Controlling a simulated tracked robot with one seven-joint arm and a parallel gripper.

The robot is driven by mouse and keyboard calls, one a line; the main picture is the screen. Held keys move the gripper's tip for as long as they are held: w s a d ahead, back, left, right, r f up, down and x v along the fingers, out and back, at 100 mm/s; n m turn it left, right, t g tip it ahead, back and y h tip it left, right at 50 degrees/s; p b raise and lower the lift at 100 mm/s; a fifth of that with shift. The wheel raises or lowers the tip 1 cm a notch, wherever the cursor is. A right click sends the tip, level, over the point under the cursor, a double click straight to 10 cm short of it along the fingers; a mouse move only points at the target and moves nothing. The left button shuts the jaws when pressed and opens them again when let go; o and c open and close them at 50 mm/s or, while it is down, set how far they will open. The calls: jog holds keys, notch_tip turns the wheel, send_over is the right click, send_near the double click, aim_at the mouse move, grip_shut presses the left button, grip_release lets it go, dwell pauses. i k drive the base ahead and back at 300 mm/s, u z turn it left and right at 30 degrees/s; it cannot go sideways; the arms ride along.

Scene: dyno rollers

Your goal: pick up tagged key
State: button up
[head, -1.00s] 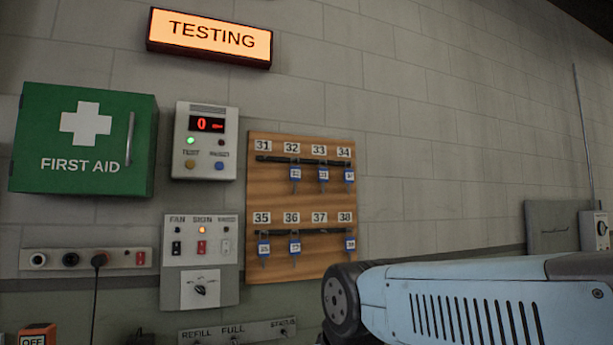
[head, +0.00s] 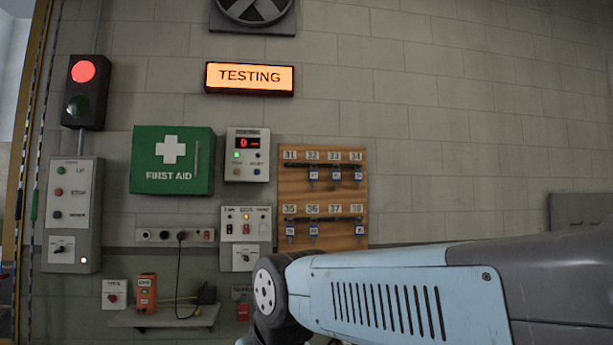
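A wooden key board (head: 297,185) hangs on the wall in the head view, with numbered hooks 31 to 34 above and 35 to 38 below. Keys with blue tags hang under 32 (head: 313,175), 33 (head: 334,174) and 34 (head: 355,173). More blue-tagged keys hang under 35 (head: 290,231), 36 (head: 313,230) and 38 (head: 360,230). Hooks 31 and 37 look empty. The tag numbers are too small to read. My arm reaches in from the right, below the board. My gripper is not in the picture.
A first aid box (head: 172,172), a display box (head: 247,155) and a switch panel (head: 246,225) are left of the board. A shelf (head: 172,318) with an orange device (head: 147,294) juts out lower left. The wall right of the board is mostly bare.

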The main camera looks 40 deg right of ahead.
aim_at(336, 174)
jog(key=u, duration=0.3)
jog(key=i, duration=1.6)
jog(key=z, duration=1)
jog(key=i, duration=0.9)
jog(key=z, duration=0.75)
jog(key=k, duration=0.9)
jog(key=z, duration=0.2)
jog(key=i, duration=0.85)
